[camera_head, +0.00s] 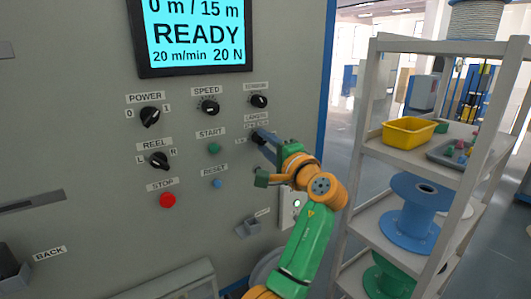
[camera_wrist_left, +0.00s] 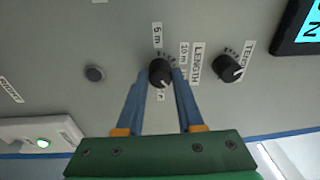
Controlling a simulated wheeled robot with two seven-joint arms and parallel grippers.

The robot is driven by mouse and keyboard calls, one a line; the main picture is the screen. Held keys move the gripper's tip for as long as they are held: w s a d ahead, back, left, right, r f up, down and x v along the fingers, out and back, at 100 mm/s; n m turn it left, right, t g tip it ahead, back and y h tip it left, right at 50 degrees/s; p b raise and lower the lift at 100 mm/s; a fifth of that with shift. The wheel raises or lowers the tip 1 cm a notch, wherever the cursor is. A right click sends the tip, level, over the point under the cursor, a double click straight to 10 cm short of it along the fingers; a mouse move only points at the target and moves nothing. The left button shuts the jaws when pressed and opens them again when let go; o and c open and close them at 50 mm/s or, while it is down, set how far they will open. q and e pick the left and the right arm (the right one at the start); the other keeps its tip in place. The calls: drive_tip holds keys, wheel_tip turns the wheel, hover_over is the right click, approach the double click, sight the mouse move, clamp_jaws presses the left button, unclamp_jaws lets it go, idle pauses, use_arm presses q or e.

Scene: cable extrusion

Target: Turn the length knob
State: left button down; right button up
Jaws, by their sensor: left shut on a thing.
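The length knob (camera_wrist_left: 160,72) is a black round knob on the grey machine panel, beside the LENGTH label, with 5 m and 10 m marks around it. My left gripper (camera_wrist_left: 159,80) is shut on this knob, one blue finger on either side of it. In the head view the left gripper (camera_head: 264,142) reaches the panel at the right-hand column of knobs, and its fingers largely cover the length knob (camera_head: 257,138). The knob's pointer direction is hard to tell. My right gripper is not in view.
The screen (camera_head: 195,32) reads 0 m / 15 m, READY, 20 m/min, 20 N. The tension knob (camera_head: 259,101) sits just above; speed knob (camera_head: 210,107), green start button (camera_head: 214,149) and blue reset button (camera_head: 216,183) are left. A shelf rack (camera_head: 365,150) stands right.

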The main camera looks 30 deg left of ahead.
use_arm(q)
drive_tip(key=n+b, duration=0.1)
drive_tip(key=n, duration=0.2)
drive_tip(key=shift+f+b, duration=0.1)
drive_tip(key=shift+b, duration=0.2)
drive_tip(key=n+b, duration=0.1)
drive_tip(key=n, duration=0.2)
drive_tip(key=shift+y, duration=0.3)
drive_tip(key=n, duration=0.3)
drive_tip(key=shift+g+b, duration=0.35)
drive_tip(key=shift+g, duration=0.05)
drive_tip(key=n, duration=0.4)
drive_tip(key=shift+w+r+g, duration=0.1)
drive_tip(key=shift+r+g, duration=0.1)
drive_tip(key=shift+g, duration=0.1)
drive_tip(key=shift+r+n+g+p, duration=0.1)
drive_tip(key=shift+n+g+p, duration=0.4)
drive_tip(key=shift+n, duration=2.45)
drive_tip(key=shift+r+n+g+p, duration=0.1)
drive_tip(key=shift+n+p, duration=0.65)
drive_tip(key=shift+n, duration=2.15)
drive_tip(key=shift+n+g+p, duration=0.3)
drive_tip(key=shift+n+p, duration=0.35)
drive_tip(key=shift+n, duration=2.3)
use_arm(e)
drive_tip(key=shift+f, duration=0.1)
